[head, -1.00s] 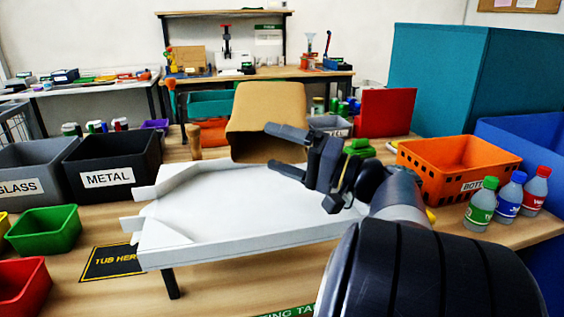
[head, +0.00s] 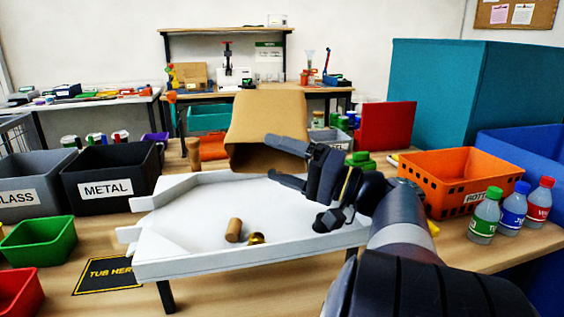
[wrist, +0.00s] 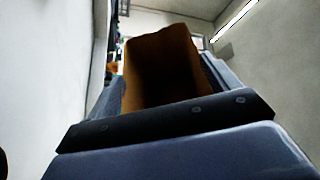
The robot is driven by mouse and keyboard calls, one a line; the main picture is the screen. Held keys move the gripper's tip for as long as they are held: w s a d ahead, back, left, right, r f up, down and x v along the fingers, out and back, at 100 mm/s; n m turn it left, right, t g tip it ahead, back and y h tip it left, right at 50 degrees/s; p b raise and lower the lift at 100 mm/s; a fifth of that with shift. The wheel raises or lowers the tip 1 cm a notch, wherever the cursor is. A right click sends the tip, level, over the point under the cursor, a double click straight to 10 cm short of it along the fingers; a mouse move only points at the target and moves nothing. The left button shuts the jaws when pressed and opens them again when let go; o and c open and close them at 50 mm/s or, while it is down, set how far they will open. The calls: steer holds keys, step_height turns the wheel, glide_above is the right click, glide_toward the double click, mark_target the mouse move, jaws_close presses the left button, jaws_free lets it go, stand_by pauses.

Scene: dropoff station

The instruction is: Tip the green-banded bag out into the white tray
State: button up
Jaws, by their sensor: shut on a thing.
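A tan paper bag (head: 268,118) is tilted over the far side of the white tray (head: 205,262), its open mouth facing down toward the tray. No green band shows on the side in view. My gripper (head: 285,162) is shut on the bag near its mouth. In the wrist view the bag (wrist: 165,65) is between the fingers and its dark inside shows. A cork-like brown cylinder (head: 234,230) and a small brass-coloured piece (head: 256,239) lie in the tray near its front edge.
A black METAL bin (head: 110,185) and grey GLASS bin (head: 30,190) stand at left. An orange crate (head: 455,180) and several capped bottles (head: 485,215) stand at right. A wooden peg-like piece (head: 193,153) is behind the tray. A black TUB HERE mark (head: 108,275) is bare.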

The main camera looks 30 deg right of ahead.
mark_target(282, 133)
step_height(282, 133, up, 9)
steer(key=p, duration=0.5)
steer(key=shift+p, duration=0.3)
steer(key=shift+r, duration=0.1)
